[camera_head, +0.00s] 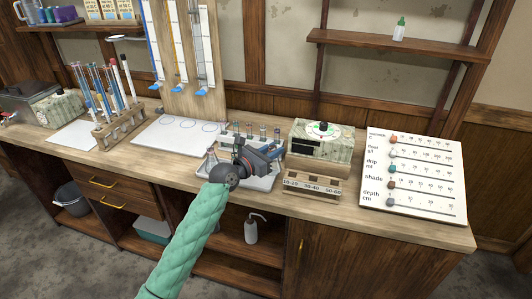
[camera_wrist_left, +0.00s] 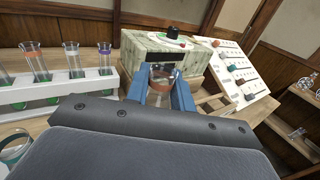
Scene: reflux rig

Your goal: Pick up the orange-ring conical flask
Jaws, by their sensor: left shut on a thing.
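My left gripper (camera_head: 273,153) reaches over the bench from the front. In the left wrist view its blue fingers (camera_wrist_left: 162,100) are shut on the orange-ring conical flask (camera_wrist_left: 160,88). The flask is clear glass with an orange band and shows between the fingers; its lower part is hidden by the gripper. In the head view my gripper hides most or all of it. I cannot tell how far its base is from the bench. My right gripper is in neither view.
A white rack (camera_wrist_left: 62,91) of ringed tubes stands close to the left. Another glass vessel (camera_head: 211,158) stands at the tray's left. A patterned box with a dial (camera_head: 322,146), a wooden block (camera_head: 311,186) and a slider board (camera_head: 412,178) are to the right.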

